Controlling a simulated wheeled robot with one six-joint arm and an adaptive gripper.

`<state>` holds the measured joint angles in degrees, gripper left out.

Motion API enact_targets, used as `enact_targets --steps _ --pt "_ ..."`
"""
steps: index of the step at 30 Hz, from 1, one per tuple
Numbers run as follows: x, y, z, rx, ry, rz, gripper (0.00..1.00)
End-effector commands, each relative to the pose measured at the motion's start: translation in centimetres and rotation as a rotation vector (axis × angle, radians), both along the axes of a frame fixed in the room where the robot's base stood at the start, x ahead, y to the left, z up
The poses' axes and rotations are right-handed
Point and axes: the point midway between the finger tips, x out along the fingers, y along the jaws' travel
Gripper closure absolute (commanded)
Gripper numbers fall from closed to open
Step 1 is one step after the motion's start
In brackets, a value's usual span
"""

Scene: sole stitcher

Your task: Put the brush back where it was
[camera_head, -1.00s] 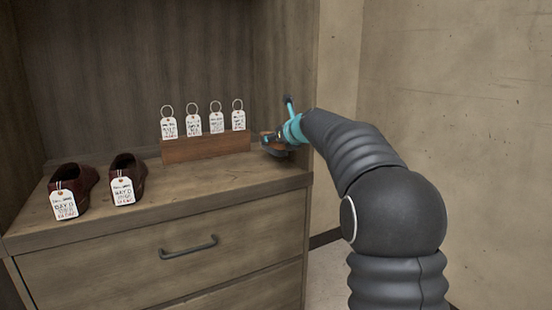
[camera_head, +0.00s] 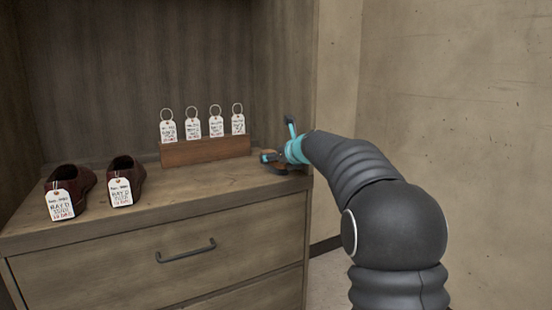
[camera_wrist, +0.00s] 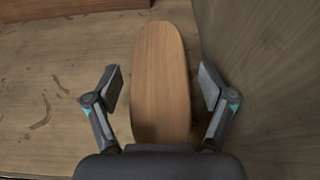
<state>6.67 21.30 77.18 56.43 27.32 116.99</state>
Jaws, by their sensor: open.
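The brush (camera_wrist: 162,75) shows in the wrist view as a long wooden back with rounded ends, lying on the wooden counter next to the right side panel. My gripper (camera_wrist: 162,88) is open, with one finger on each side of the brush and a visible gap to the wood on both sides. In the head view my gripper (camera_head: 270,157) is low at the counter's right end, and the brush (camera_head: 290,169) is partly hidden under it. The bristles are not visible.
A wooden block (camera_head: 205,151) holding several ring tags stands left of my gripper. Two dark red shoes with tags (camera_head: 62,199) (camera_head: 121,191) sit at the counter's left. The side panel (camera_wrist: 262,80) is close on the right. The counter's middle (camera_head: 190,184) is clear.

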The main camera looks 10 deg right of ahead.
Motion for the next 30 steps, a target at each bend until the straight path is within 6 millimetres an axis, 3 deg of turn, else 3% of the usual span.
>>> enact_targets --steps 8,21,30 --pt "-1.0 -0.4 0.6 -0.001 -0.002 -0.001 0.18" --pt "-8.1 -2.6 3.6 0.000 -0.002 -0.001 0.18" --pt "-10.5 -3.3 4.6 0.000 -0.001 0.000 0.18"
